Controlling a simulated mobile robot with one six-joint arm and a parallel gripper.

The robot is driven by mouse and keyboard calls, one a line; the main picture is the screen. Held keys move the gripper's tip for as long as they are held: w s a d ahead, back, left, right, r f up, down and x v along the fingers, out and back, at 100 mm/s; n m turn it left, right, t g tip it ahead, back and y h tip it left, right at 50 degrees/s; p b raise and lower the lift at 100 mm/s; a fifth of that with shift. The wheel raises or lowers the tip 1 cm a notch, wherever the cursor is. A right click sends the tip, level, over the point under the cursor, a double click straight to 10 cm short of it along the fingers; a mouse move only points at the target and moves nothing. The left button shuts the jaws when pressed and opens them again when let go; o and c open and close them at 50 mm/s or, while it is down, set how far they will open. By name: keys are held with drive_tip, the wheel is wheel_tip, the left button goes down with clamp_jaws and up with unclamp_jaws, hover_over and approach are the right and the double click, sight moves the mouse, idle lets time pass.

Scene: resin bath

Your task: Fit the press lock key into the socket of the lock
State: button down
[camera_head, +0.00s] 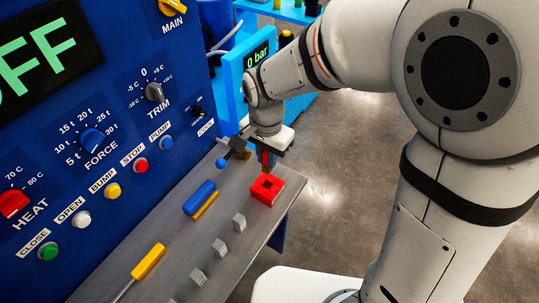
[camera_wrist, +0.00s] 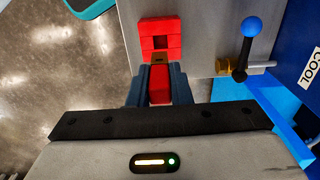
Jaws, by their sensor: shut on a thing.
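The lock is a red block with a square socket (camera_head: 268,183) on the grey shelf; it also shows in the wrist view (camera_wrist: 175,27), its dark opening facing up. My gripper (camera_head: 265,158) is above the lock's far side, pointing down. In the wrist view my gripper (camera_wrist: 158,88) is shut on the red key (camera_wrist: 160,88), its blue-grey fingers on both sides. The key's brownish tip (camera_wrist: 159,58) shows just below the socket opening in that picture. The tip looks outside the opening; I cannot tell whether it touches the block.
A lever with a blue ball (camera_wrist: 249,26) stands right beside the lock in the wrist view. On the shelf (camera_head: 185,233) lie a blue-and-yellow piece (camera_head: 201,198), a yellow-handled tool (camera_head: 149,262) and several small grey blocks (camera_head: 239,222). The blue control panel (camera_head: 60,110) rises at left.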

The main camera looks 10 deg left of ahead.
sight(267, 170)
drive_tip(key=shift+f+b, duration=2.2)
drive_tip(key=shift+f, duration=0.75)
drive_tip(key=shift+f+b, duration=1.2)
drive_tip(key=shift+f, duration=0.45)
drive_tip(key=c, duration=1.3)
unclamp_jaws()
drive_tip(key=shift+o, duration=0.2)
wheel_tip(267, 170, up, 8)
drive_tip(key=shift+f+p, duration=0.1)
drive_tip(key=shift+p, duration=0.2)
